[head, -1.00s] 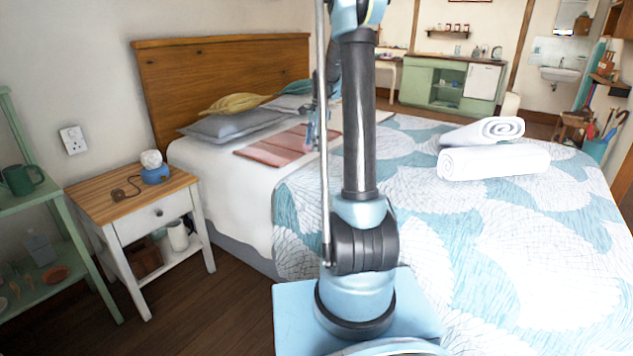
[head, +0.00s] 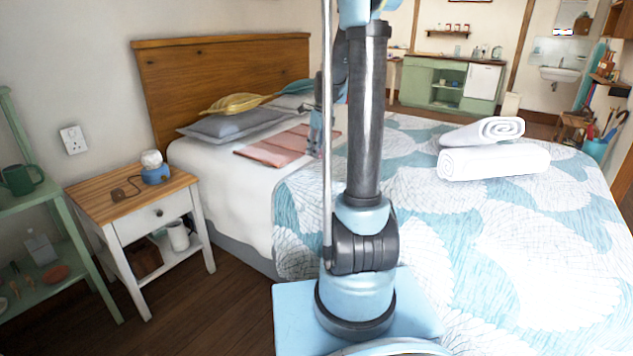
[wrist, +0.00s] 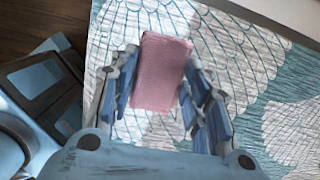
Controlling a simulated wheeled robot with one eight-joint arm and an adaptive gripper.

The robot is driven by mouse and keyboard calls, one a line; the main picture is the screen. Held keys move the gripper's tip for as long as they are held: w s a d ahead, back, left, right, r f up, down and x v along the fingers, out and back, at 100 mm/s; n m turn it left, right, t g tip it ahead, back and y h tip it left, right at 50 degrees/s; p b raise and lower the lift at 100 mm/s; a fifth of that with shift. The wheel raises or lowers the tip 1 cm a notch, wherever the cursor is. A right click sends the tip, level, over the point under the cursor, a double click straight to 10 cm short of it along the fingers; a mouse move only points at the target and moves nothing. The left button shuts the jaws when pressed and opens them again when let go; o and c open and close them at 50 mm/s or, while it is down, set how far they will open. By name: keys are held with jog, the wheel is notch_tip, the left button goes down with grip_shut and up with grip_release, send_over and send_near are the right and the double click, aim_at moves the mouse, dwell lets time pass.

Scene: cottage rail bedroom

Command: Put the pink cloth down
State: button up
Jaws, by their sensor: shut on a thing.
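My gripper (wrist: 160,62) is shut on the pink cloth (wrist: 161,78), a small textured rectangle between its blue fingers in the wrist view. The patterned bedspread (wrist: 235,50) lies below it. I cannot tell whether the cloth touches the bedspread. In the head view my gripper (head: 317,138) is near the pillow end of the bed, partly hidden behind my arm, and the held cloth is hard to make out there.
A flat folded pink piece (head: 272,149) lies on the white sheet beside the grey pillow (head: 232,125). White rolled towels (head: 493,162) lie on the bed's right. A nightstand (head: 125,192) stands at left. The bedspread's middle is clear.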

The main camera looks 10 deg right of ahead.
aim_at(316, 178)
jog(key=shift+f, duration=4.8)
jog(key=shift+f, duration=0.2)
jog(key=o, duration=1.1)
